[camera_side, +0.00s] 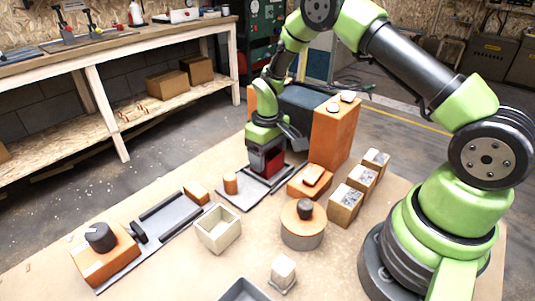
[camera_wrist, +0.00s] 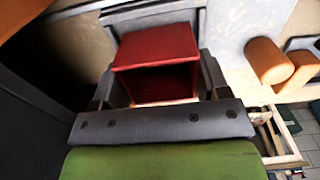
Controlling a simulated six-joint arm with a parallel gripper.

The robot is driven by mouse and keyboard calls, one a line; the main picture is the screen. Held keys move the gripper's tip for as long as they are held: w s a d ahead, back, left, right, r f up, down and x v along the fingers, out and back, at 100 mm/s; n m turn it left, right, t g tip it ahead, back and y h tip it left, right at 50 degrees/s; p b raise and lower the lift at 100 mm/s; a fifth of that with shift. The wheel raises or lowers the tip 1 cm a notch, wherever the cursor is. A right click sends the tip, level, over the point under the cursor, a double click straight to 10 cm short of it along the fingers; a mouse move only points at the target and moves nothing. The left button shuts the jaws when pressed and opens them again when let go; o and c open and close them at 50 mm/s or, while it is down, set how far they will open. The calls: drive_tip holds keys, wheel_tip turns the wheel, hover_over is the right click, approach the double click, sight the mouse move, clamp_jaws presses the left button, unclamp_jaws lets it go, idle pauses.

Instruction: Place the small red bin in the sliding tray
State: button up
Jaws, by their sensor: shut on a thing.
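The small red bin (camera_side: 273,161) is between the fingers of my gripper (camera_side: 266,158). In the wrist view the bin (camera_wrist: 155,50) is clasped by a dark finger on each side, with its open side towards the camera. A flat dark grey tray (camera_side: 237,197) with raised edges lies under and beside the bin on the table; it looks like the sliding tray. The bin is low over the tray's back right part. I cannot tell whether its bottom touches the tray.
An orange cylinder (camera_side: 231,184) stands at the tray's left side. A tall orange block structure (camera_side: 335,135) rises close behind and right of my gripper. An orange block (camera_side: 310,182) lies right of the tray. A cream open box (camera_side: 218,229) and a round orange drum (camera_side: 302,228) stand in front.

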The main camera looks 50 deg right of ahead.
drive_tip(key=o, duration=0.9)
drive_tip(key=shift+f, duration=0.1)
drive_tip(key=s+a+r+m+t, duration=0.1)
drive_tip(key=s+r, duration=0.1)
drive_tip(key=r, duration=0.8)
drive_tip(key=s+a+r+t, duration=0.1)
drive_tip(key=s+r, duration=0.1)
drive_tip(key=r, duration=0.9)
drive_tip(key=s+a+r+m+t+y, duration=0.1)
drive_tip(key=s+a+r+t, duration=0.1)
drive_tip(key=s, duration=0.7)
drive_tip(key=s+a+r+m+t+y, duration=0.1)
drive_tip(key=s+a+r+m+t, duration=0.1)
drive_tip(key=s+r, duration=0.3)
drive_tip(key=s+a+t, duration=0.1)
drive_tip(key=s, duration=0.2)
drive_tip(key=shift+s+a, duration=0.35)
drive_tip(key=shift+r, duration=0.1)
